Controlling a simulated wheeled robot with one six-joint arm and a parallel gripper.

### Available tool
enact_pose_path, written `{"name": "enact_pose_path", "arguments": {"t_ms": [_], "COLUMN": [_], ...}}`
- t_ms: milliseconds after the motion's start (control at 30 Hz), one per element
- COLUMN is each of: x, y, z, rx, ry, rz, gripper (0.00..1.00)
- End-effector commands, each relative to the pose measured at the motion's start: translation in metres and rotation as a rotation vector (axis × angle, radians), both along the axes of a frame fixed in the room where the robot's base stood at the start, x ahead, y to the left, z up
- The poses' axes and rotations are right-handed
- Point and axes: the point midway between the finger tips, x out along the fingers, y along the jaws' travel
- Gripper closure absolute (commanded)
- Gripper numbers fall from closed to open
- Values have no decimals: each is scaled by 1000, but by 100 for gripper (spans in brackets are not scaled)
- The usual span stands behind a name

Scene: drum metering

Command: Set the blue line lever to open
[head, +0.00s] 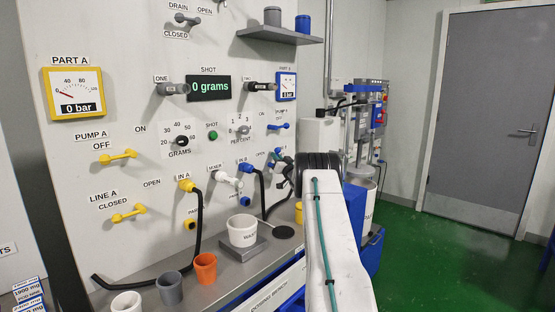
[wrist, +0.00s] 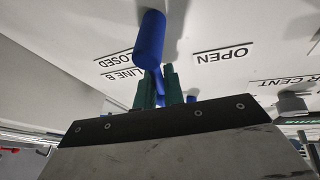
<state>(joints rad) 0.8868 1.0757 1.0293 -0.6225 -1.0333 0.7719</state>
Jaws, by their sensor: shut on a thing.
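The blue line lever (wrist: 150,40) is on the white panel in the wrist view, which shows the panel lettering upside down. Its thick blue end is beside the LINE B CLOSED label (wrist: 122,66), and the OPEN label (wrist: 222,54) lies to its right. My gripper (wrist: 160,88) has its green fingers shut on the lever's thinner blue part. In the head view my gripper (head: 282,160) is against the panel's right part. My wrist and arm hide most of the lever there.
A blue pump lever (head: 279,126) sits just above my gripper. A blue hose fitting (head: 245,167) with a black hose is to its left. The bench below holds a white tub (head: 242,231) on a scale and several cups. Green floor is clear to the right.

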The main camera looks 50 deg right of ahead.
Motion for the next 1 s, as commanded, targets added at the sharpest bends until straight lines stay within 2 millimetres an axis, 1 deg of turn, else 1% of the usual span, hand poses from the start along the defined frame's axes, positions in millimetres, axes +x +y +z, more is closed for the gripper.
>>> {"name": "enact_pose_path", "arguments": {"t_ms": [200,400,967,1000], "x": [0,0,1,1], "y": [5,9,10,11], "z": [0,0,-1,-1], "rx": [-124,-190,-215,-215], "ry": [7,11,13,13], "rz": [-1,1,1,1], "gripper": [100,100,100,81]}}
